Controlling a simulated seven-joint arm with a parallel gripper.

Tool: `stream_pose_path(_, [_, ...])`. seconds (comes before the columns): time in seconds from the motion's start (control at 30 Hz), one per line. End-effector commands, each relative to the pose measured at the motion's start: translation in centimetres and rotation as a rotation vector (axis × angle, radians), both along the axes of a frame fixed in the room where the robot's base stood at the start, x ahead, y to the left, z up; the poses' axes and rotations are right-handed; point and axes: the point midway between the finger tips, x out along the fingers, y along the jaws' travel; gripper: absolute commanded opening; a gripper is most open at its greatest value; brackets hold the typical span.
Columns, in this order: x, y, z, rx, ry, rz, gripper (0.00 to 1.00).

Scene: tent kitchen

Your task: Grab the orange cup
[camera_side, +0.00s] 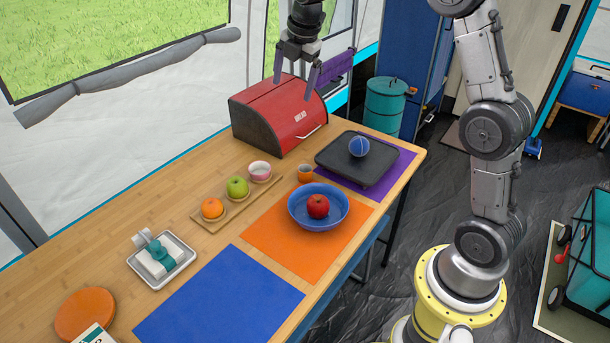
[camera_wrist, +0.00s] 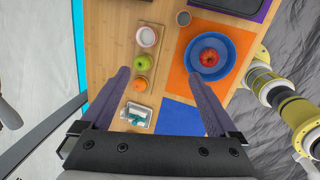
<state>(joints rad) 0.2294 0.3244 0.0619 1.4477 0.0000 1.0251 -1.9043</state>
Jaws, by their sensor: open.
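A small orange cup (camera_side: 305,174) stands on the wooden table between the blue bowl and the red bread box. In the wrist view it is near the top, seen from above, where its grey-brown opening (camera_wrist: 184,18) shows. My gripper (camera_side: 294,82) is open and empty, high above the table, around the height of the bread box top in the side view. In the wrist view the two purple fingers (camera_wrist: 158,78) are spread wide, with the cup beyond the fingertips. Nothing hides the cup.
A blue bowl (camera_side: 336,222) with a red apple (camera_side: 318,206) stands beside the cup. A wooden tray (camera_side: 238,212) holds a pink-white cup (camera_side: 260,170), green apple (camera_side: 237,187) and orange (camera_side: 212,208). The red bread box (camera_side: 270,112) and black tray (camera_side: 385,173) with a blue ball (camera_side: 359,147) are behind.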

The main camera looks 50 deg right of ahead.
Motion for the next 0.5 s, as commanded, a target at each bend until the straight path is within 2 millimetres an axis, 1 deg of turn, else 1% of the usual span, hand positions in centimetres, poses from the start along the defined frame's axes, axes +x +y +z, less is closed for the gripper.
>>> stream_pose_path(0.03, [1.4, -1.3, -2.4, 0.000, 0.034, 0.012, 0.95])
stream_pose_path(0.07, [2.0, -2.0, -3.6, 0.000, 0.052, 0.019, 0.95])
stream_pose_path(0.1, [2.8, -3.0, -5.4, 0.003, 0.075, 0.023, 0.95])
stream_pose_path(0.17, [3.6, -4.3, -8.1, 0.010, 0.108, 0.017, 0.95])
stream_pose_path(0.2, [4.0, -5.1, -9.8, 0.017, 0.130, 0.007, 0.95])
stream_pose_path(0.27, [4.4, -6.2, -12.4, 0.029, 0.163, -0.011, 0.95])
stream_pose_path(0.3, [4.4, -6.8, -14.0, 0.036, 0.183, -0.021, 0.95])
stream_pose_path(0.4, [3.9, -7.8, -17.3, 0.056, 0.232, -0.041, 0.95])
stream_pose_path(0.5, [3.3, -8.3, -19.3, 0.069, 0.266, -0.054, 0.95])
